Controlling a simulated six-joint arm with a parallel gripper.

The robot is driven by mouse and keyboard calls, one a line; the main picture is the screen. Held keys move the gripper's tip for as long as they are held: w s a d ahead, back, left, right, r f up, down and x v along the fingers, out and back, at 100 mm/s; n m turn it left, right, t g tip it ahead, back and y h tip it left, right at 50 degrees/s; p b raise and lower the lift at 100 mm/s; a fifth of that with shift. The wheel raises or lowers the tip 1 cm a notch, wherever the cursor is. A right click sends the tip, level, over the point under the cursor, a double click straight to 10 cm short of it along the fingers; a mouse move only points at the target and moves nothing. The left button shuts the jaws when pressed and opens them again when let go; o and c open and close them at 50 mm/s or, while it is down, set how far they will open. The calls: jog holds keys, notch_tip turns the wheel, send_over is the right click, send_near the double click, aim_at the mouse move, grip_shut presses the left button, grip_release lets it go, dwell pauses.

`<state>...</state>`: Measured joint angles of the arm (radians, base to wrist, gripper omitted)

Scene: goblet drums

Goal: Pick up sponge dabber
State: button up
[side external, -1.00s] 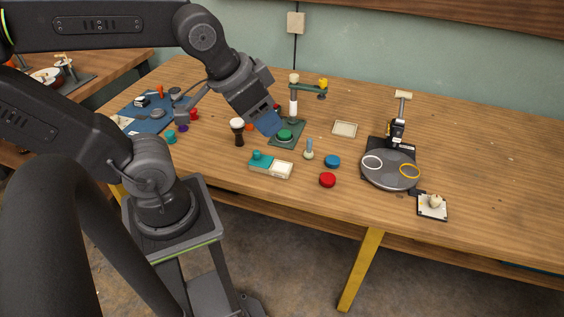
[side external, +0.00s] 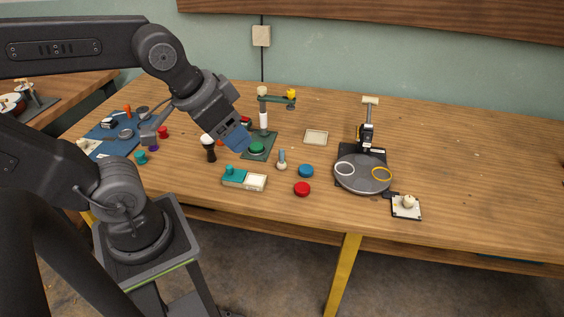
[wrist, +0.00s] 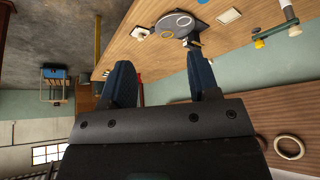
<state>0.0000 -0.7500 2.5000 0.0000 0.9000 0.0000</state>
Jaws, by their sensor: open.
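The likely sponge dabber (side external: 282,160) stands upright on the table in the side view, with a slim pale-blue handle and a rounded cream base. My gripper (side external: 237,138) is to its left and above the table, with blue fingers near the green round piece. In the wrist view my gripper (wrist: 160,68) shows two blue fingers spread apart with nothing between them. I cannot make out the dabber in the wrist view.
A teal-and-cream box (side external: 244,179), blue disc (side external: 306,171) and red disc (side external: 302,188) lie nearby. A green stand (side external: 263,122) rises behind; a dark, white-topped goblet shape (side external: 209,148) is left. A grey turntable (side external: 362,178) stands right. The far right table is clear.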

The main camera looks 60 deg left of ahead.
jog(key=m+g+y, duration=0.1)
jog(key=m+g, duration=0.5)
jog(key=m, duration=1.2)
send_over(281, 163)
notch_tip(281, 163, down, 16)
jog(key=f, duration=0.8)
jog(key=shift+w+a+f, duration=0.1)
jog(key=shift+w+a, duration=0.2)
jog(key=shift+a, duration=0.1)
jog(key=shift+f, duration=3.15)
jog(key=shift+c, duration=0.3)
jog(key=c, duration=0.9)
